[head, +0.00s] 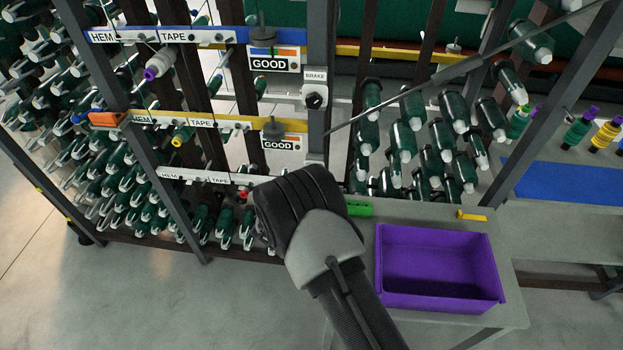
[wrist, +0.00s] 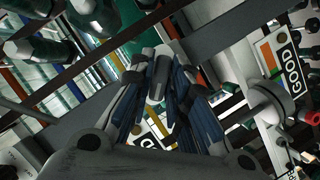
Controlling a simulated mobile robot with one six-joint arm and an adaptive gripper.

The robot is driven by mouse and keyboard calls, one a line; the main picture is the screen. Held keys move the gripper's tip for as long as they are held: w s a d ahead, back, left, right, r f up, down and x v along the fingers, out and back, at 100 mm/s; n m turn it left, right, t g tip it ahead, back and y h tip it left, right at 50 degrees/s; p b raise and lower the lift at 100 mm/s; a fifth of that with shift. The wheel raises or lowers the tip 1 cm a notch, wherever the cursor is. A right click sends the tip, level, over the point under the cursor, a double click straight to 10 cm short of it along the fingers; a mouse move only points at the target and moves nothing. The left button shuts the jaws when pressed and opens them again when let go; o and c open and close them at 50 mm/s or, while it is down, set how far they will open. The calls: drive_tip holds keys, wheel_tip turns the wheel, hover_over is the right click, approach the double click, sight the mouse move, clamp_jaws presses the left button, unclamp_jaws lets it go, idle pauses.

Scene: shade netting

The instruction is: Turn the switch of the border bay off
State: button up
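A black rotary knob (head: 314,101) sits on a white plate on the grey upright, under a label reading BRAKE (head: 315,76). No label reading "border" is legible. My gripper (head: 305,208) shows from behind in the head view, below the knob and in front of the rack's lower right part; its fingertips are hidden there. In the wrist view my gripper (wrist: 163,75) has its two dark blue-grey fingers apart, with a gap between them. A grey rounded piece (wrist: 157,88) shows between them; I cannot tell what it is or whether they touch it.
Blue (head: 240,35), yellow (head: 225,124) and white (head: 200,176) rails carry HEM and TAPE labels. GOOD signs (head: 273,64) hang beside the upright. A purple bin (head: 440,232) stands on the grey bench, with a green block (head: 358,208) nearby. A dark bar slants across the right.

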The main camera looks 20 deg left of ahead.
drive_tip(key=shift+o, duration=1.2)
drive_tip(key=shift+w+r, duration=0.15)
drive_tip(key=shift+w, duration=0.1)
drive_tip(key=shift+s, duration=0.2)
drive_tip(key=v, duration=1.1)
drive_tip(key=shift+s, duration=0.35)
drive_tip(key=shift+r, duration=0.1)
